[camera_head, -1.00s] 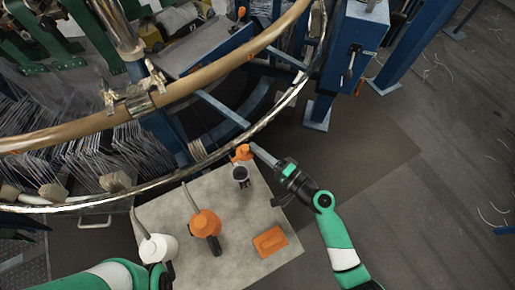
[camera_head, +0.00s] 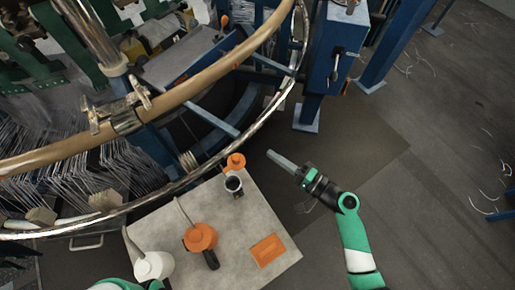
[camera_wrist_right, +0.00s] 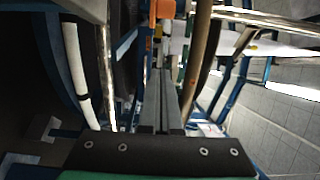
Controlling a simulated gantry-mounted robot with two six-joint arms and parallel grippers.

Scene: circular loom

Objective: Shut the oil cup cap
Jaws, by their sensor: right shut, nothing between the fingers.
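The oil cup appears to be the small dark cup (camera_head: 234,185) near the far corner of the grey table in the head view. Its round mouth with a pale rim shows uncovered. An orange cap (camera_head: 234,161) with a small knob sits just beyond the cup, beside its mouth and not over it. My right gripper (camera_head: 270,154) is shut and empty, to the right of the cap and apart from it. Its closed fingers also show in the right wrist view (camera_wrist_right: 161,105). Only a bit of my left arm shows at the bottom edge; its fingers are hidden.
The grey table (camera_head: 222,268) also bears an orange oil can (camera_head: 200,237) with a thin spout, a white can (camera_head: 153,266) and a flat orange block (camera_head: 268,250). The loom's metal ring (camera_head: 262,128) curves close behind the cap. Open floor lies to the right.

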